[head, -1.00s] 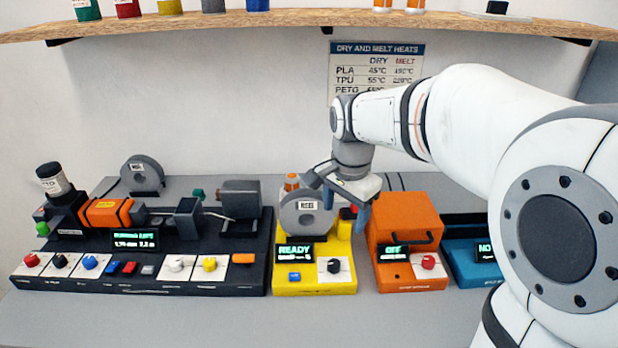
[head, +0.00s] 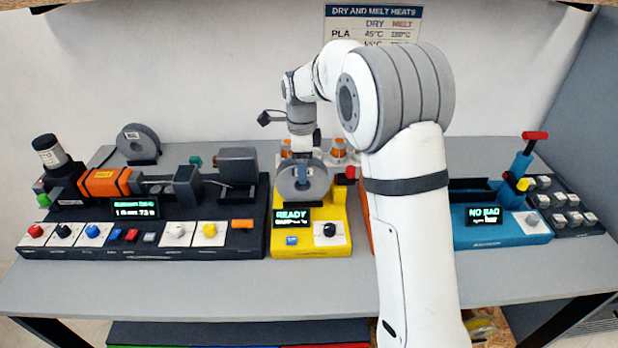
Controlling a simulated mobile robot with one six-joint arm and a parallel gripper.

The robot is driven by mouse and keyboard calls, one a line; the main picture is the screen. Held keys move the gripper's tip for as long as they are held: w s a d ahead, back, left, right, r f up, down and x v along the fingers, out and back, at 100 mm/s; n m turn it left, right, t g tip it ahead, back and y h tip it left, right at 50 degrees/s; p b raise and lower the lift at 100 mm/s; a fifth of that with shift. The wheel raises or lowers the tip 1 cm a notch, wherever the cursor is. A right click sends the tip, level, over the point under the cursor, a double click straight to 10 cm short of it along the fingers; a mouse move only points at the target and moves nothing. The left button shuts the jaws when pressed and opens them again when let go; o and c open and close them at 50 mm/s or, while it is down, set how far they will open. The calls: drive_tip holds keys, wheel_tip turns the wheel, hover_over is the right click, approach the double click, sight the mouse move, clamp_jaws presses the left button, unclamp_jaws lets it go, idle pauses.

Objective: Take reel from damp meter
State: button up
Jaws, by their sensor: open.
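The grey reel (head: 303,192) stands upright on the yellow damp meter (head: 311,247), whose green screen reads READY. My gripper (head: 302,172) is directly above the reel, pointing down, with its fingers at the reel's upper part. It is open. Whether the fingers touch the reel is too small to tell. The reel's label is partly hidden by the gripper.
A black machine with an orange barrel (head: 105,182) stands left, with another grey reel (head: 138,142) behind it. A blue bagging machine (head: 502,232) showing NO BAG stands right. My arm hides most of the orange unit between. The bench front (head: 150,285) is clear.

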drive_tip(key=shift+f, duration=1.05)
drive_tip(key=c, duration=1.1)
